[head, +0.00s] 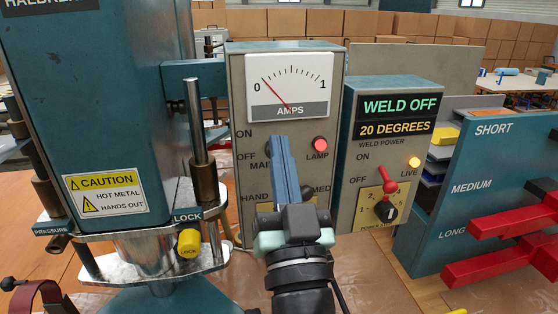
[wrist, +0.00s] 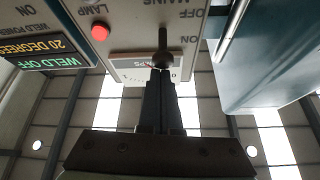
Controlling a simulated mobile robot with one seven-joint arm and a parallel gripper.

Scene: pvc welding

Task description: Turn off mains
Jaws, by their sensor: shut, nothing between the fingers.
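The grey mains box (head: 238,190) stands in the middle of the head view, with an AMPS meter (head: 289,85), ON and OFF labels and a red lamp (head: 320,144). My gripper (head: 282,140) is shut and empty in front of it, hiding the mains lever and part of the lettering. In the upside-down wrist view, the dark mains lever (wrist: 163,46) points toward the ON side. My fingertips (wrist: 161,76) are right by its knob; I cannot tell whether they touch. The red lamp (wrist: 100,31) also shows there. The meter needle points near the low end.
The weld power box (head: 350,150) on the right has a red lever (head: 388,181), a dial (head: 386,211) and a WELD OFF display (head: 401,106). A blue machine (head: 90,130) with a yellow lock knob (head: 189,242) stands close on the left. A blue rack (head: 480,190) with red pieces is far right.

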